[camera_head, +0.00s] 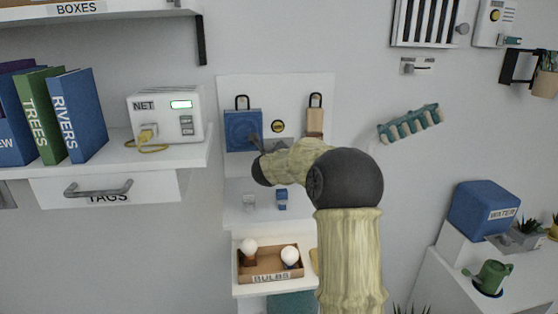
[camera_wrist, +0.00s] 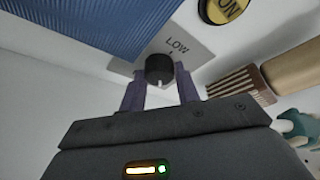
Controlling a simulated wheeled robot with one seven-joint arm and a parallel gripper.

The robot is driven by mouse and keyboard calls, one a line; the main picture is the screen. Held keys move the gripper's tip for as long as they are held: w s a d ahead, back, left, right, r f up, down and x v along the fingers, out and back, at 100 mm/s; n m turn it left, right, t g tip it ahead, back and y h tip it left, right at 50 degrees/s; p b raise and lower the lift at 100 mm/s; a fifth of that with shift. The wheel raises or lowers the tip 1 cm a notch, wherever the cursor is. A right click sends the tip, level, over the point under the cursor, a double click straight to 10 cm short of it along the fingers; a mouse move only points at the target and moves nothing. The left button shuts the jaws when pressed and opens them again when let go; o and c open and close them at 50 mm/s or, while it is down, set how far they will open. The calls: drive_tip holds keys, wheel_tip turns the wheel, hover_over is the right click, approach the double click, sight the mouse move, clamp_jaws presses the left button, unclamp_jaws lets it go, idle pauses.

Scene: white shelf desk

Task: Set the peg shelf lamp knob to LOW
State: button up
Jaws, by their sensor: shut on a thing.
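The knob (camera_wrist: 160,66) is a dark round dial on a grey plate (camera_wrist: 195,48) in the wrist view. The word LOW is printed on the plate, above and a little right of the knob. A small light mark shows at the knob's lower edge, pointing away from LOW. My gripper (camera_wrist: 160,78) has its two purple fingers on either side of the knob, shut on it. In the head view my gripper (camera_head: 256,146) is at the pegboard, and my wrist hides the knob there.
A blue item (camera_head: 242,131) hangs left of the knob area, a wooden brush (camera_head: 315,117) hangs right, and a yellow ON button (camera_head: 278,127) sits between. Below are small blocks (camera_head: 282,200) and a bulb tray (camera_head: 270,278). A NET box (camera_head: 165,113) stands left.

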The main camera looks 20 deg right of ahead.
drive_tip(key=n+b, duration=0.1)
drive_tip(key=n+h+b, duration=0.1)
drive_tip(key=shift+a+f+n+h, duration=0.2)
drive_tip(key=shift+f+n+h, duration=0.1)
drive_tip(key=shift+f+n, duration=0.1)
drive_tip(key=shift+r+n+t+h+b, duration=0.1)
drive_tip(key=shift+n+t+h+b, duration=0.3)
drive_tip(key=shift+n+b, duration=0.6)
drive_tip(key=o, duration=1)
drive_tip(key=shift+c, duration=0.2)
drive_tip(key=shift+r, duration=0.1)
drive_tip(key=shift+r, duration=0.1)
